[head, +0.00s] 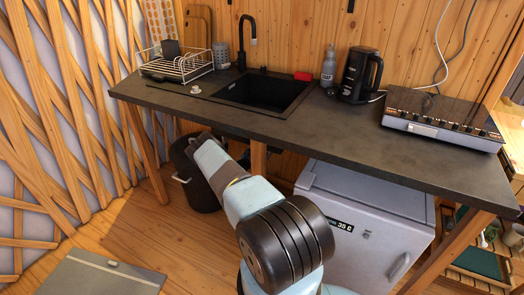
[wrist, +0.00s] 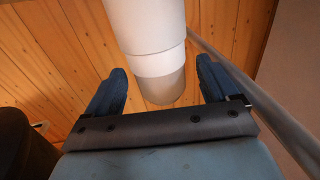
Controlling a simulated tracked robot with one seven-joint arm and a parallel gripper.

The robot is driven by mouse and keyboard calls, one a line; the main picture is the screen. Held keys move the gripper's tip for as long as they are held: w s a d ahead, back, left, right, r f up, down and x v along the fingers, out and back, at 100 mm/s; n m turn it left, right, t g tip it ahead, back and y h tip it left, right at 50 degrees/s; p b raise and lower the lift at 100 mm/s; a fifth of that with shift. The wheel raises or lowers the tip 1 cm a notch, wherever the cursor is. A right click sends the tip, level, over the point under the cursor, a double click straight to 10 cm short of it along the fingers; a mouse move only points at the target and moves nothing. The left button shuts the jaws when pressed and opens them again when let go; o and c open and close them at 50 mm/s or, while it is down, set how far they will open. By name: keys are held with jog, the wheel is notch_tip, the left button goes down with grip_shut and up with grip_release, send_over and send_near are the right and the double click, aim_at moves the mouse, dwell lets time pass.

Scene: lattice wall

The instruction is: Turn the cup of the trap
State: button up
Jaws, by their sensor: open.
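The trap's cup (wrist: 146,25) shows in the wrist view as a pale cylinder entering from the top edge, with a white band and a grey end piece below it. My gripper (wrist: 161,72) is open, with one blue finger on each side of the cylinder. Gaps show between the fingers and the cylinder, and I see no contact. In the head view my arm reaches under the counter below the sink (head: 262,92). The trap and my fingertips cannot be made out there.
The dark counter (head: 330,132) overhangs my arm. A black bin (head: 203,190) stands left of my arm, and a white fridge (head: 365,225) stands to its right. A grey pipe (wrist: 225,72) slants past the right finger in the wrist view.

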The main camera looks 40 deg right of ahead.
jog(key=shift+x, duration=2.45)
jog(key=c, duration=1)
jog(key=shift+o, duration=0.2)
jog(key=shift+s+d+m+g+h, duration=0.15)
jog(key=shift+m+g, duration=0.75)
jog(key=shift+g, duration=0.5)
jog(key=shift+s+m+g+h, duration=0.15)
jog(key=shift+m+g, duration=0.75)
jog(key=shift+g, duration=0.5)
jog(key=shift+s+m+g, duration=0.1)
jog(key=shift+m+g, duration=0.2)
jog(key=shift+g, duration=0.1)
